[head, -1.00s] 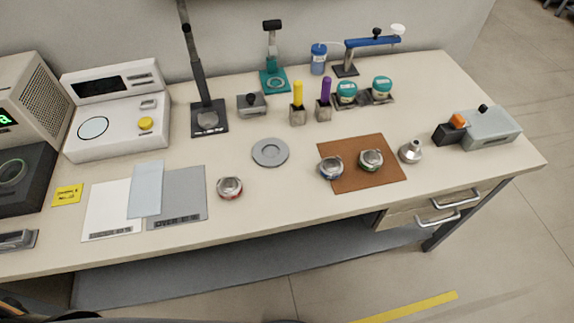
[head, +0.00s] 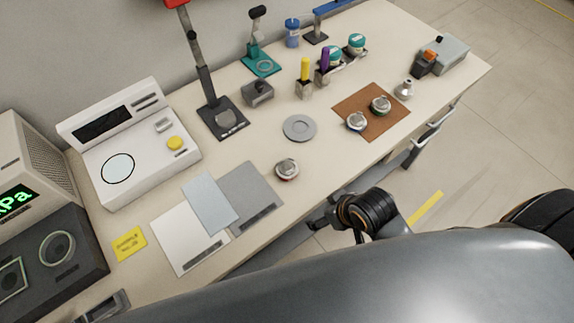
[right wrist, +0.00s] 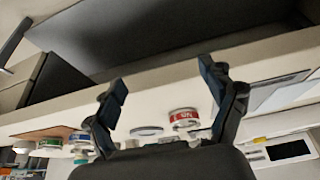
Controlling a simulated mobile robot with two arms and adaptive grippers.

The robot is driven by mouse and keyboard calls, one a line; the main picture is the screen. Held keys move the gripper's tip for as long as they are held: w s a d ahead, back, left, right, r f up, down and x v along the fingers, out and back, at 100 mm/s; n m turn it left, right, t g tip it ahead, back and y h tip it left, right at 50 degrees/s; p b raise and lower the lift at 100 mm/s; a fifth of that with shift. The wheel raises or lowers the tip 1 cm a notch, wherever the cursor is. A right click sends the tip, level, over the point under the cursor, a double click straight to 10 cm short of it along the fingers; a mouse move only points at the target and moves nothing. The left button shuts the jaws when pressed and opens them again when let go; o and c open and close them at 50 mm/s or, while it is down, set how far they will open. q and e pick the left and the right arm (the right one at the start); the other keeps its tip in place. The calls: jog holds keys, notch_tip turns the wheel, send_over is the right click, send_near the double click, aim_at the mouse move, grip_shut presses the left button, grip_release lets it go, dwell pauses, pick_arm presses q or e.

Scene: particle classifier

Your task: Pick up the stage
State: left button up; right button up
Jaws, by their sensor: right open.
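Several round metal stages with coloured bands are on the bench. The red-banded stage (head: 287,169) sits alone near the front edge. A blue-banded stage (head: 357,122) and a green-banded stage (head: 381,105) are on the brown mat (head: 349,104). In the right wrist view, the red-banded stage (right wrist: 184,119) shows between and beyond the fingers of my right gripper (right wrist: 164,80), with part of its label visible. That gripper is open and empty, apart from the stage. In the head view my right arm reaches to the bench's front edge. My left gripper is out of view.
A grey disc (head: 299,128) lies behind the red-banded stage. Flat sheets (head: 247,195) lie to its left. A white instrument (head: 133,147), a stand (head: 220,119) and a metal nozzle (head: 404,89) are also on the bench. Bare bench surrounds the red-banded stage.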

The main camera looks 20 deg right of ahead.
jog(key=w+r+n+y, duration=0.1)
jog(key=w+r, duration=0.1)
jog(key=w+a+r+n+y, duration=0.1)
jog(key=w+n, duration=0.1)
jog(key=w+r+n+t+y, duration=0.1)
jog(key=w+r, duration=0.1)
jog(key=shift+a+r+n+y, duration=0.35)
jog(key=shift+n+y, duration=0.05)
jog(key=n+y, duration=0.1)
jog(key=y, duration=0.1)
send_near(287, 167)
jog(key=p+x, duration=0.2)
jog(key=x, duration=0.2)
jog(key=shift+w+f, duration=0.2)
jog(key=shift+w, duration=0.05)
jog(key=p+x, duration=0.1)
jog(key=x, duration=0.3)
jog(key=shift+a+f, duration=0.1)
jog(key=shift+a, duration=0.25)
jog(key=shift+w+a+f, duration=0.1)
jog(key=shift+a+f, duration=0.1)
jog(key=shift+f, duration=0.1)
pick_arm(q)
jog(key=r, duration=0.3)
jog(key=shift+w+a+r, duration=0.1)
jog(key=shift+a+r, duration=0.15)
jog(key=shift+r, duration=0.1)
pick_arm(e)
jog(key=c, duration=1.4)
